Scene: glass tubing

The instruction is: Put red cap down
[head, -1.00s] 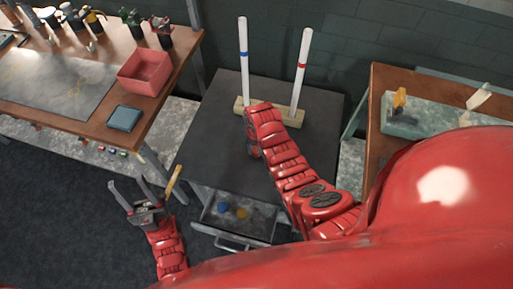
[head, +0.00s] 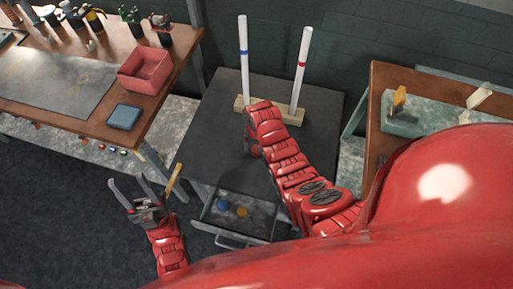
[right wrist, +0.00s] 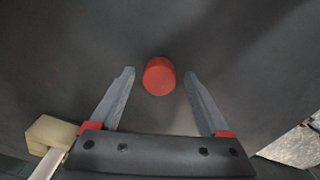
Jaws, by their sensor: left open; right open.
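The red cap (right wrist: 159,78) sits on the dark tabletop (head: 215,130) in the right wrist view, between the tips of my right gripper (right wrist: 159,74). There is a gap on each side of the cap, and the jaws are open. In the head view my right arm hides the cap and the right fingers. My left gripper (head: 128,182) is open and empty, left of the dark table, over the floor.
A red bin (head: 145,72) is on the left bench.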

